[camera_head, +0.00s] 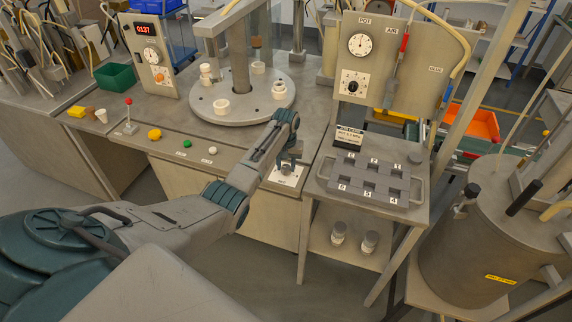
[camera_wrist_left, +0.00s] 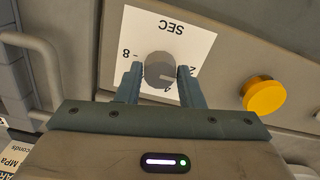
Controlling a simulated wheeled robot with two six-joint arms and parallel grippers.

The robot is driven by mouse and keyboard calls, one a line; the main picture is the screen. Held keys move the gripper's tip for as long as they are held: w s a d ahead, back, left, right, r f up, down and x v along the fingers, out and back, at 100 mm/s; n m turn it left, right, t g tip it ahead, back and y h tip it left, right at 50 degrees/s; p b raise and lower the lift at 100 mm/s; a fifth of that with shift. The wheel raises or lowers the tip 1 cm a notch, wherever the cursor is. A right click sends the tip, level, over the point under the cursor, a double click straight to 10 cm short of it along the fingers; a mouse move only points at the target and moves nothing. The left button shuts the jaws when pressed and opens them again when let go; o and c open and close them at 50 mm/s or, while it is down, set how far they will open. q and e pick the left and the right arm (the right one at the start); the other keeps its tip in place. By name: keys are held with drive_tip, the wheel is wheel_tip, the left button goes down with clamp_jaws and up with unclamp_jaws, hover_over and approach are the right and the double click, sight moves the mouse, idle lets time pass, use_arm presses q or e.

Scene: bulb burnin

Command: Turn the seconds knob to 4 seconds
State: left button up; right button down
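The seconds knob (camera_wrist_left: 160,70) is a grey round knob on a white SEC dial plate (camera_wrist_left: 198,45), seen upside down in the left wrist view. A pale pointer line on it points right, toward the partly covered 2. The 8 is at left and the 4 below, partly covered. My left gripper (camera_wrist_left: 160,82) has one finger on each side of the knob, with a thin gap showing at each side. In the head view, my left gripper (camera_head: 288,158) reaches down over the white plate (camera_head: 285,178), hiding the knob. My right gripper is not in view.
A yellow button (camera_wrist_left: 264,95) sits beside the plate. A slotted grey tray (camera_head: 370,178) stands right of the plate, below an upright gauge panel (camera_head: 400,65). A round turntable (camera_head: 240,110) stands behind. Green (camera_head: 187,144) and white (camera_head: 212,150) buttons lie left along the bench front.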

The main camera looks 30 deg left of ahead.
use_arm(q)
drive_tip(key=shift+c, duration=1.1)
drive_tip(key=shift+r+m, duration=0.1)
drive_tip(key=shift+m, duration=0.2)
drive_tip(key=shift+m+p, duration=0.55)
drive_tip(key=shift+m, duration=0.35)
drive_tip(key=m, duration=0.2)
drive_tip(key=shift+m+p, duration=0.3)
drive_tip(key=shift+p, duration=0.1)
drive_tip(key=m, duration=0.3)
drive_tip(key=shift+m+p, duration=0.3)
drive_tip(key=shift+p, duration=0.05)
drive_tip(key=shift+m, duration=1.5)
